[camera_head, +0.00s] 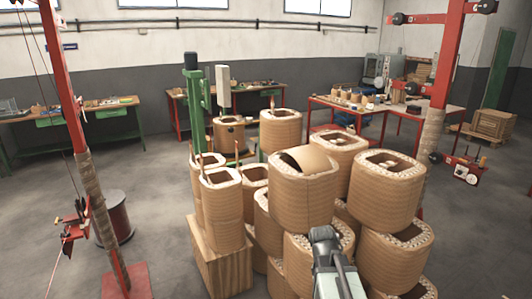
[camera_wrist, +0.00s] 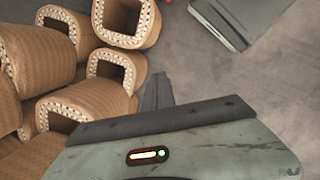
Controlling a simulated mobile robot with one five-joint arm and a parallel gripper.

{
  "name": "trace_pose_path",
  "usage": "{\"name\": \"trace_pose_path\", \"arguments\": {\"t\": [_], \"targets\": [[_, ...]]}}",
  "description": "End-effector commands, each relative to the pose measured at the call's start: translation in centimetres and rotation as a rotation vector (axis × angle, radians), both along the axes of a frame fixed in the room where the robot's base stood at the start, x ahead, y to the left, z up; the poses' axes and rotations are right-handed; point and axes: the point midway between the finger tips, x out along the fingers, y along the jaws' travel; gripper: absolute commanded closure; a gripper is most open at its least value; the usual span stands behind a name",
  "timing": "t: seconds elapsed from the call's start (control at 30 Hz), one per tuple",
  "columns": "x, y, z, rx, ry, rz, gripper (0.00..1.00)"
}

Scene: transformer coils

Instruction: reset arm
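My gripper (camera_head: 323,234) is low in the middle of the head view, in front of the stacked coils. In the wrist view its dark fingers (camera_wrist: 158,90) stand close together with nothing between them. Tan wound coils with square holes fill the pile: one coil (camera_head: 305,200) at the top middle has a curved tan sheet over its opening, and another (camera_head: 387,190) stands to its right. In the wrist view, coils (camera_wrist: 116,70) lie at the upper left, beside the fingers. The head view hides whether the gripper touches the pile.
A red post (camera_head: 70,95) stands at the left and another red post (camera_head: 446,65) at the right. A wooden block (camera_head: 221,262) bears coils left of the pile. Workbenches (camera_head: 120,104) line the back. Grey floor (camera_head: 165,200) is open at the left.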

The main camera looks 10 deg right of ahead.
Motion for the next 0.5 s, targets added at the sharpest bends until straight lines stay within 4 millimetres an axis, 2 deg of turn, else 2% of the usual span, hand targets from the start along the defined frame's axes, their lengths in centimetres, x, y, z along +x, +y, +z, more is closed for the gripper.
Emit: {"name": "trace_pose_path", "arguments": {"t": [0.03,0.1,0.17,0.3,0.4,0.5], "targets": [[0.0,3.4,-0.1,0.021,-0.019,-0.032,1.00],[-0.1,7.6,-0.2,0.059,-0.047,-0.131,1.00],[-0.5,10.0,-0.3,0.091,-0.067,-0.257,1.00],[-1.0,11.4,-0.4,0.145,-0.096,-0.581,1.00],[-0.9,11.9,-0.4,0.161,-0.106,-0.757,1.00],[-0.9,11.9,-0.4,0.158,-0.116,-0.860,1.00]]}}
